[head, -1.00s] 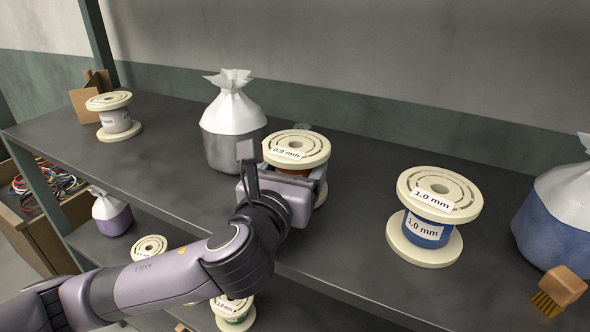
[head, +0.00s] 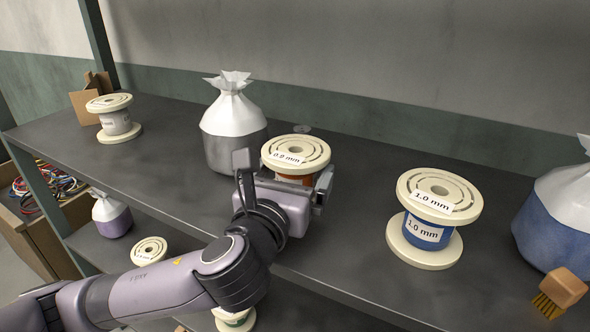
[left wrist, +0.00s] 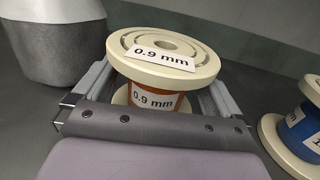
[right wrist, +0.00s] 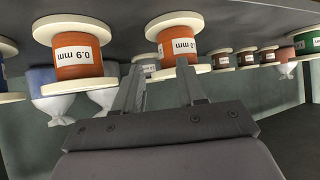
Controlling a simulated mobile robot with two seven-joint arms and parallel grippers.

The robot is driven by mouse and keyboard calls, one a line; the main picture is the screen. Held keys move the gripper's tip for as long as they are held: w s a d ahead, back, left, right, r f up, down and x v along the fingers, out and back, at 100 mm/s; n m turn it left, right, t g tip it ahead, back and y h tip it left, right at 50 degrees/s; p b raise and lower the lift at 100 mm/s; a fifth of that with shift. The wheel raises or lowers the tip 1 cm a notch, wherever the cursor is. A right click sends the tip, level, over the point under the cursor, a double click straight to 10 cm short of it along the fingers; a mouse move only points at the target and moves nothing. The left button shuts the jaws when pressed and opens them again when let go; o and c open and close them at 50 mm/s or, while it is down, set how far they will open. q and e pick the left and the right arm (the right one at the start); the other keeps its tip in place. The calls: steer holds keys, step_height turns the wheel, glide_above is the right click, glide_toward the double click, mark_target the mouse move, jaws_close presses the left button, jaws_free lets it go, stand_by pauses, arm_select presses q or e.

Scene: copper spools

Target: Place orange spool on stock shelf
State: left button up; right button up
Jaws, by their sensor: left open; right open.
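The orange spool (head: 295,158), with cream flanges and 0.9 mm labels, stands upright on the upper dark shelf (head: 350,160). My left gripper (head: 284,178) is open at its near side, and its palm hides the spool's lower part in the head view. In the left wrist view the orange spool (left wrist: 155,97) stands between the two spread fingers (left wrist: 155,85); contact cannot be told. My right gripper (right wrist: 157,80) is open and outside the head view. Its wrist view shows an inverted scene with two orange 0.9 mm spools (right wrist: 80,57) (right wrist: 178,46), one beyond the fingertips.
A blue 1.0 mm spool (head: 428,230) stands to the right, with a brush (head: 560,290) and a blue-white bag (head: 560,215) beyond. A grey-white bag (head: 233,125) stands close behind left. A pale spool (head: 115,120) is far left. Shelf between orange and blue spools is clear.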

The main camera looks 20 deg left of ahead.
arm_select(q)
steer(key=s, duration=0.8)
steer(key=shift+s+a, duration=0.15)
steer(key=shift+s+a+r+p, duration=0.15)
steer(key=shift+s+p, duration=0.35)
steer(key=shift+p, duration=0.65)
steer(key=shift+s+p, duration=0.8)
steer(key=shift+p, duration=0.05)
steer(key=shift+f, duration=0.2)
